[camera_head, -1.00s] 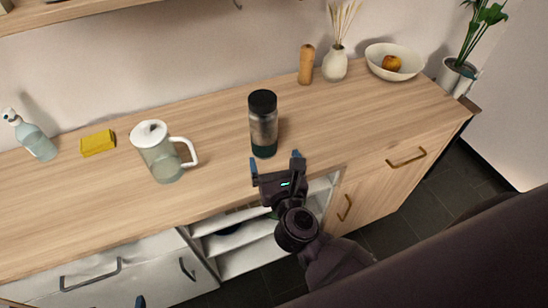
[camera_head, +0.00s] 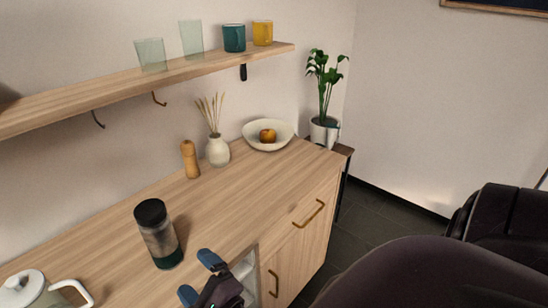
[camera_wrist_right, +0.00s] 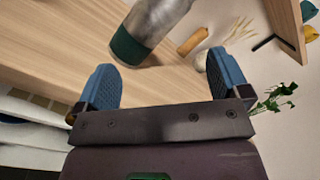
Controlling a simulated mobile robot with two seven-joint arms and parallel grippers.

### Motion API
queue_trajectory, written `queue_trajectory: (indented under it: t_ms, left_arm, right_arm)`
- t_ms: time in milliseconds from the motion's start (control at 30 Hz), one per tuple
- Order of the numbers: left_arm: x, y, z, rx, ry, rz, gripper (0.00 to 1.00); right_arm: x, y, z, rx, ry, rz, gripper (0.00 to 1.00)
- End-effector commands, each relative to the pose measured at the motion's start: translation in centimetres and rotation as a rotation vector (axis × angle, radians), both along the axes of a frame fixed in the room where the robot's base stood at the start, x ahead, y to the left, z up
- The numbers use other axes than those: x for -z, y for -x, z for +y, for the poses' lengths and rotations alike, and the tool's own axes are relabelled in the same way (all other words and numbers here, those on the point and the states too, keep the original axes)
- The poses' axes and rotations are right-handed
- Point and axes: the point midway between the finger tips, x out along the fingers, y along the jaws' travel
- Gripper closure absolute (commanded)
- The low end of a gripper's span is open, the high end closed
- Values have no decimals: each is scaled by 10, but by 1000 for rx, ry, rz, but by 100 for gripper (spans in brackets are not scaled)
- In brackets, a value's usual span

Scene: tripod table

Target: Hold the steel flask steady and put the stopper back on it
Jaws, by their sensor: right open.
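The steel flask (camera_head: 160,243) stands upright on the wooden counter, with a dark green base and a black top (camera_head: 150,212) on it. No separate stopper shows. My right gripper (camera_head: 199,277) is open and empty at the counter's front edge, to the right of the flask and nearer to me. In the right wrist view, the flask's steel body (camera_wrist_right: 158,18) and green base (camera_wrist_right: 128,47) show beyond the open fingers (camera_wrist_right: 162,62), apart from them; its top is out of frame. My left gripper is not in view.
A glass jug (camera_head: 40,295) with a white lid is cut off at the lower left. A wooden mill (camera_head: 190,160), a vase (camera_head: 217,151) and a bowl (camera_head: 268,137) with fruit stand along the back. A shelf (camera_head: 110,100) with cups hangs above. The counter right of the flask is clear.

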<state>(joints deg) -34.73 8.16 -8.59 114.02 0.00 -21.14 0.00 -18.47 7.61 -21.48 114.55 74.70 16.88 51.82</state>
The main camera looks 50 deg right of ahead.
Motion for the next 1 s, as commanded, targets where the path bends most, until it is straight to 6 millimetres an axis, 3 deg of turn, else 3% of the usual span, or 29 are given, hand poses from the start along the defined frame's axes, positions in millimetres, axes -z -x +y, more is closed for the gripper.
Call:
queue_trajectory:
  t_ms: [433,700,1000]
  left_arm:
    - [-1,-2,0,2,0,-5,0]
    - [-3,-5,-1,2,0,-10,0]
    - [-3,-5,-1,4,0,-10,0]
  right_arm:
    - [64,45,-22,-124,1111,93,6]
    - [117,82,-56,-284,1762,216,6]
    - [153,117,-96,-467,2218,331,6]
